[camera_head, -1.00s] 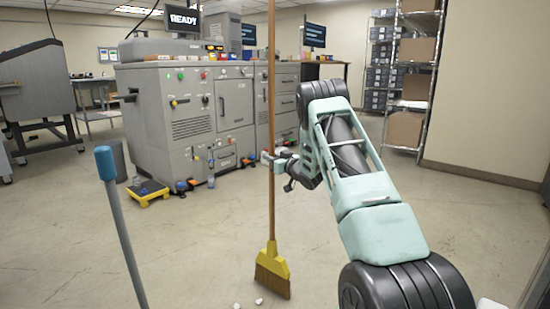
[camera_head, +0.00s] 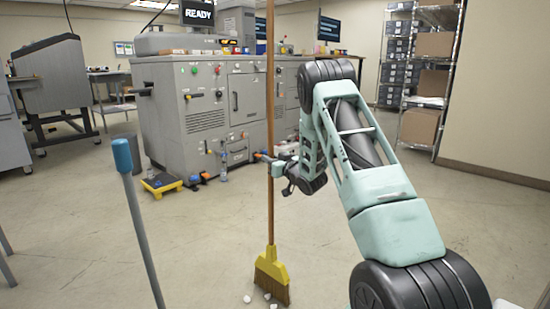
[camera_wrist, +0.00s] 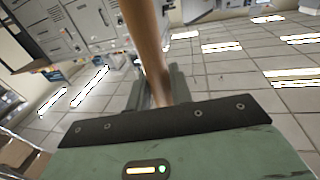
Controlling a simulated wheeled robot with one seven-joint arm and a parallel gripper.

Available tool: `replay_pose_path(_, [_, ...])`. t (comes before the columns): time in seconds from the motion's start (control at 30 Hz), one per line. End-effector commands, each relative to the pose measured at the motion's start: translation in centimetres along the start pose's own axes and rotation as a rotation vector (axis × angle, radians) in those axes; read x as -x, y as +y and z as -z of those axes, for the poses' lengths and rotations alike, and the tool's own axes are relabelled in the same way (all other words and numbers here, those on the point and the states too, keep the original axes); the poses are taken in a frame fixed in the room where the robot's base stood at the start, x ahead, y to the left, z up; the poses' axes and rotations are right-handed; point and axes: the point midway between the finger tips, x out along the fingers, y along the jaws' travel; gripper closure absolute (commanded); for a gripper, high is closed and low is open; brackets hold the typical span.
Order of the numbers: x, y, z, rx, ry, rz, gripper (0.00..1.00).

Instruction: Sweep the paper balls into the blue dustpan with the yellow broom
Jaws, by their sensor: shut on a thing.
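The yellow broom (camera_head: 271,263) stands nearly upright on its long wooden handle, its brown bristles at the floor. My gripper (camera_head: 270,168) is shut around the handle at about mid-height. In the wrist view the handle (camera_wrist: 146,45) passes between the fingers of my gripper (camera_wrist: 152,92). Small white paper balls lie on the floor at the bristles; one paper ball (camera_head: 247,299) is just left of them. A grey pole with a blue grip (camera_head: 122,155) rises at the lower left; its lower end is out of view, and I cannot tell whether it belongs to the dustpan. No dustpan pan shows.
The big grey machine (camera_head: 205,110) stands behind the broom, with a small yellow platform (camera_head: 162,184) and bottles at its foot. A wire shelf with boxes (camera_head: 422,85) stands at the back right. Open concrete floor surrounds the broom.

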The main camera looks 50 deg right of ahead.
Motion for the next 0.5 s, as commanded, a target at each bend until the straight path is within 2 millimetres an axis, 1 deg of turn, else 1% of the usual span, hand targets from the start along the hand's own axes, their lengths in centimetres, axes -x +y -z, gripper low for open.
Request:
replay_pose_path(0.03, [0.0, -0.5, 0.2, 0.001, 0.004, 0.002, 1.00])
replay_pose_path(0.5, [0.7, -4.3, 0.2, 0.000, 0.004, 0.003, 1.00])
